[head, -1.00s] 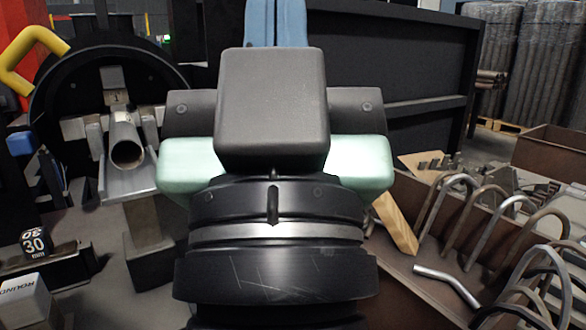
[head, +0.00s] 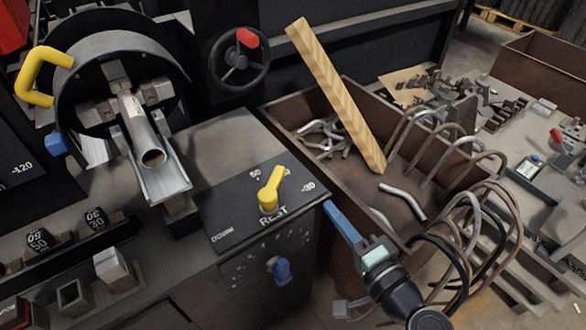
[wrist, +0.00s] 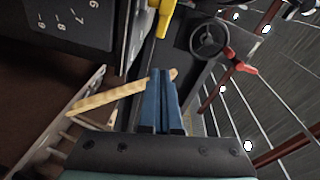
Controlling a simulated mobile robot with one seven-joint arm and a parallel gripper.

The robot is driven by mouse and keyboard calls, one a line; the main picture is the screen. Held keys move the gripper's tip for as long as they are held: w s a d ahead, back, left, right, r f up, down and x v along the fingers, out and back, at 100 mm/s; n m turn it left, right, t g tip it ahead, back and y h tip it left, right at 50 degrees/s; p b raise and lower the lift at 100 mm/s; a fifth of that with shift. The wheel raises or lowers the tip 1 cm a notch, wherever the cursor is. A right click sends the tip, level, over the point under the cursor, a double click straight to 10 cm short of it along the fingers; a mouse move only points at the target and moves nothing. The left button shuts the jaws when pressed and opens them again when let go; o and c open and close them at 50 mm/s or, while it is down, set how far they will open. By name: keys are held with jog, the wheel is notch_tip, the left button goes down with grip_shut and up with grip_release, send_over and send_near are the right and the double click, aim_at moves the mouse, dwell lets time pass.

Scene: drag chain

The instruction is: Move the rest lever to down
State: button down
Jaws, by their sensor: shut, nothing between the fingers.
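The yellow rest lever (head: 271,188) stands on the black plate (head: 232,222) marked REST on top of the machine. Its handle tilts up and to the right, toward the number marks and away from the word DOWN at the plate's left. My gripper (head: 328,205) has slim blue fingers, shut and empty, with their tips by the plate's right corner, apart from the lever. In the wrist view my gripper (wrist: 162,72) points toward a yellow part (wrist: 163,20), which looks like the lever, cut off by the top edge.
A blue knob (head: 279,269) with a scale is on the front face below the plate. A rusty bin (head: 285,112) with a wooden bar (head: 338,95) and bent pipes lies right. A handwheel (head: 238,62) and a chuck with a pipe (head: 147,140) are behind and left.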

jog(key=s+f+m, duration=0.2)
send_near(285, 172)
jog(key=shift+w+d+f+t+b, duration=0.2)
jog(key=shift+w+d, duration=0.1)
jog(key=shift+w, duration=0.3)
jog(key=shift+w+d+f+t+b, duration=0.1)
jog(key=shift+w+d+b, duration=0.15)
jog(key=shift+w, duration=0.4)
jog(key=a, duration=0.1)
jog(key=w+a, duration=0.1)
jog(key=a, duration=0.1)
jog(key=shift+w+r, duration=0.1)
jog(key=shift+w, duration=0.2)
jog(key=shift+w+a, duration=0.2)
jog(key=shift+a, duration=0.2)
